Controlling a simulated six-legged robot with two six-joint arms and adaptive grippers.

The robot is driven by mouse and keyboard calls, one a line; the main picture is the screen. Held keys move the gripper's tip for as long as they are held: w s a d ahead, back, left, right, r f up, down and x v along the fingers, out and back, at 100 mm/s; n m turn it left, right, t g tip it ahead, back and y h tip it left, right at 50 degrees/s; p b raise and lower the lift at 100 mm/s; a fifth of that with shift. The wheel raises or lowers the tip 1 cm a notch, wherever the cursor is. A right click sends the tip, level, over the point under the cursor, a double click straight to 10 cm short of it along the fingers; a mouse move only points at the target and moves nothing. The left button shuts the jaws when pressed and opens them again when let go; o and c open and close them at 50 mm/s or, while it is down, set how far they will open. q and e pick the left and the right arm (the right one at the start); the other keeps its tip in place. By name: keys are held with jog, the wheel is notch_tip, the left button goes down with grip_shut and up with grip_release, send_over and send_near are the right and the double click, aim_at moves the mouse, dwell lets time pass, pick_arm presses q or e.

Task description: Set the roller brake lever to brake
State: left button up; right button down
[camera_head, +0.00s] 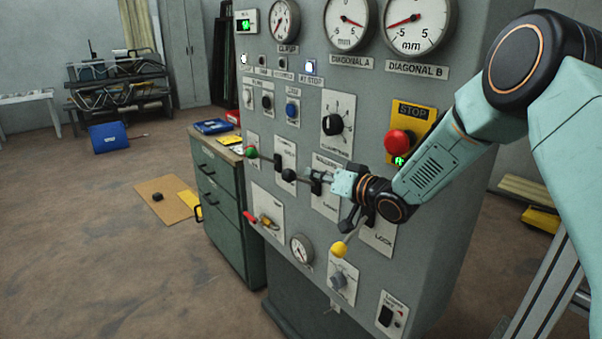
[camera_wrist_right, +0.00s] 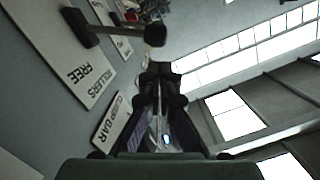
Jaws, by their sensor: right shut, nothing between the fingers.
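The roller brake lever, a dark lever with a round black knob (camera_head: 289,175), sticks out from the plate marked ROLLERS (camera_head: 328,200) on the grey machine panel. Its knob points left in the head view. In the right wrist view the knob (camera_wrist_right: 155,36) shows just beyond my fingertips, and the plate (camera_wrist_right: 75,65) reads ROLLERS and FREE. My right gripper (camera_head: 322,177) is shut and empty, in front of the panel to the right of the knob. Its fingers also show in the wrist view (camera_wrist_right: 160,72). Whether they touch the lever I cannot tell. My left gripper is not in view.
A green-knobbed lever (camera_head: 251,152) is left of the roller lever; a yellow-knobbed lever (camera_head: 338,249) is below my right gripper. The red stop button (camera_head: 398,142) is above my forearm. A green cabinet (camera_head: 225,205) stands left of the panel.

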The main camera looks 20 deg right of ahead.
aim_at(293, 173)
jog(key=x, duration=0.5)
jog(key=shift+w+d+f, duration=0.2)
jog(key=shift+d+f, duration=0.1)
jog(key=shift+s+a+n, duration=0.2)
jog(key=shift+a+n, duration=0.1)
jog(key=shift+a, duration=0.05)
jog(key=shift+f+b, duration=0.1)
jog(key=shift+b, duration=0.2)
jog(key=shift+f, duration=0.2)
